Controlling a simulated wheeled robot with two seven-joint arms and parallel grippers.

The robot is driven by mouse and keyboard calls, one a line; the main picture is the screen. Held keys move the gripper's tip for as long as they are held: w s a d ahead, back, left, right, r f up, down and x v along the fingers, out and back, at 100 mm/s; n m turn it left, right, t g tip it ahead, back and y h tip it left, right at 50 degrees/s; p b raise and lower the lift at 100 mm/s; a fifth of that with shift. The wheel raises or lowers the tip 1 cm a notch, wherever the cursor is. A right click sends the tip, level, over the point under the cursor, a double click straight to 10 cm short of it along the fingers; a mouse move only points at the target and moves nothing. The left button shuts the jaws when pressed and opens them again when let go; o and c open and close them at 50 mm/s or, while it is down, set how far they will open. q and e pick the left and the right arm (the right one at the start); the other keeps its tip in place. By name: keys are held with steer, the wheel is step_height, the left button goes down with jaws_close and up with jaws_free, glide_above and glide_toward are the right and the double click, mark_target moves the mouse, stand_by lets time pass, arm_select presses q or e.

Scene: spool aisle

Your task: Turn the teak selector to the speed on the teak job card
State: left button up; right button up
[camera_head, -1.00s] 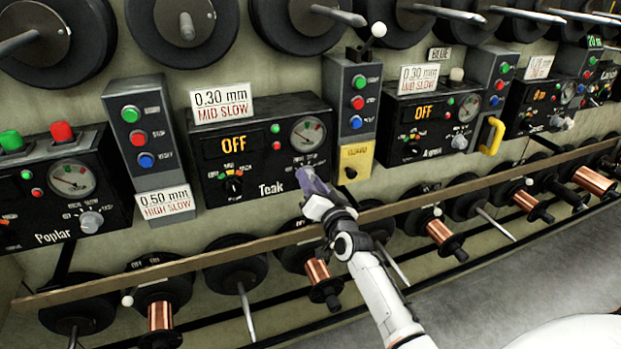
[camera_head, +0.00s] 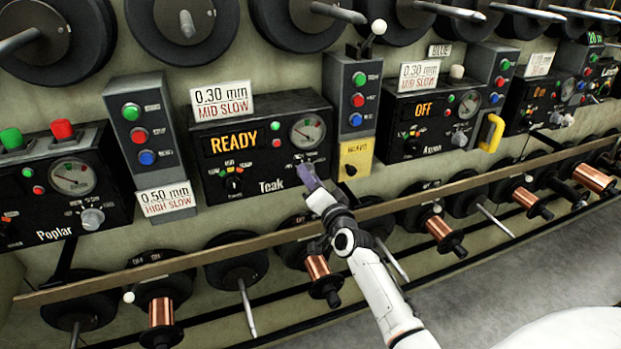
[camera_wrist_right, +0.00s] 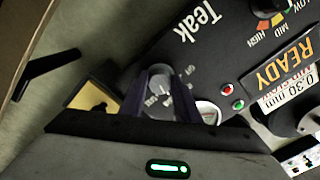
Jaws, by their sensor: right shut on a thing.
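The Teak panel (camera_head: 262,150) is a black box whose display (camera_head: 233,143) reads READY in amber. The teak job card (camera_head: 222,103) above it reads 0.30 mm, MID SLOW. My right gripper (camera_head: 307,175) is at the panel's lower right corner and hides the selector in the head view. In the right wrist view, the selector (camera_wrist_right: 163,98) is a grey knob between the fingers of my right gripper (camera_wrist_right: 166,82), which is shut on it. Its surrounding marks are partly hidden and too small to read fully. My left gripper is not in view.
A small black knob (camera_head: 233,184) with a coloured scale is at the panel's lower left. A yellow block (camera_head: 355,160) under a grey button box (camera_head: 352,95) is close on the right. A long wooden rail (camera_head: 150,271) runs below, with copper spools (camera_head: 161,312) under it.

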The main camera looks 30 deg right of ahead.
steer(key=o, duration=1)
steer(key=shift+o, duration=0.2)
steer(key=p+v, duration=0.1)
steer(key=v, duration=0.9)
steer(key=shift+s, duration=0.2)
steer(key=shift+f, duration=0.1)
